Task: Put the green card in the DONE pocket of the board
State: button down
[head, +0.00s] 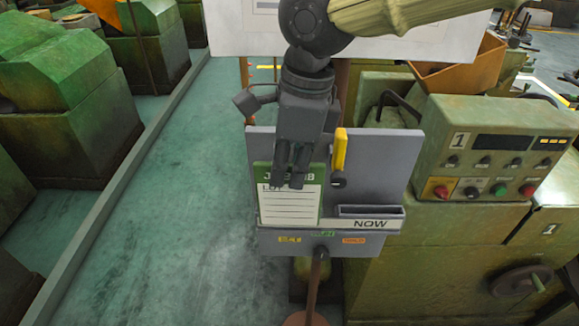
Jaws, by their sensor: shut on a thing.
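A green-bordered card (290,207) with a white lined face and partly covered lettering is upright in front of the lower left of the grey board (375,165). My gripper (289,181) reaches down from above and is shut on the card's upper part. The fingers hide some of the card's heading. A pocket labelled NOW (370,218) is on the board's lower right, with no card showing in it. No DONE label shows; the card covers the board's lower left. I cannot tell whether the card's lower edge is in a pocket or in front of one.
A yellow piece (341,151) stands out from the board, just right of my gripper. A ledge (267,241) with small coloured labels runs below. A green control box (490,150) with knobs stands close on the right. Open green floor (170,220) lies to the left.

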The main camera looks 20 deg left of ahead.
jog(key=w+a+p, duration=0.2)
jog(key=w, duration=0.3)
notch_tip(320, 180, down, 7)
jog(key=p, duration=0.2)
jog(key=shift+w+d, duration=0.2)
jog(key=shift+w, duration=0.05)
jog(key=shift+f, duration=0.15)
jog(key=c, duration=1.5)
grip_release()
jog(key=shift+c, duration=0.2)
notch_tip(320, 180, up, 12)
jog(key=d+b, duration=0.1)
jog(key=b, duration=0.1)
jog(key=shift+w+d+b, duration=0.2)
jog(key=shift+d+b, duration=0.15)
jog(key=shift+b, duration=0.05)
